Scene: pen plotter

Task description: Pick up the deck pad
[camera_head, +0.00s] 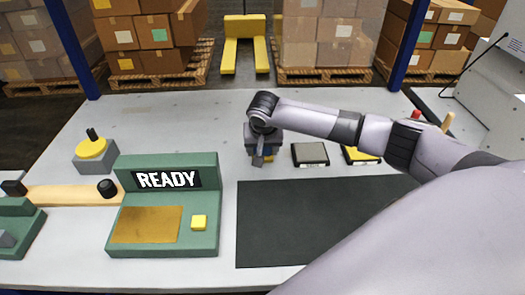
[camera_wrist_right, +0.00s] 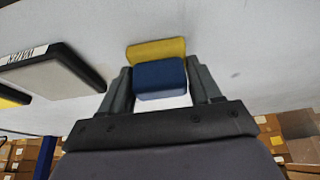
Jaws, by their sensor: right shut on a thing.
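The deck pad, a small block with a blue body and a yellow layer, shows best in the right wrist view (camera_wrist_right: 160,80). There it sits between the two dark fingers of my right gripper (camera_wrist_right: 159,70), which is shut on it. In the head view my right gripper (camera_head: 261,150) is over the table behind the dark mat, and mostly hides the deck pad (camera_head: 268,159). I cannot tell whether the pad touches the table. My left gripper is not in view.
A black-framed grey pad (camera_head: 310,154) and a yellow one (camera_head: 358,154) lie right of my gripper. The dark mat (camera_head: 310,225) lies in front. A green READY console (camera_head: 167,165) and a yellow-topped knob (camera_head: 93,150) stand left. The table behind the gripper is clear.

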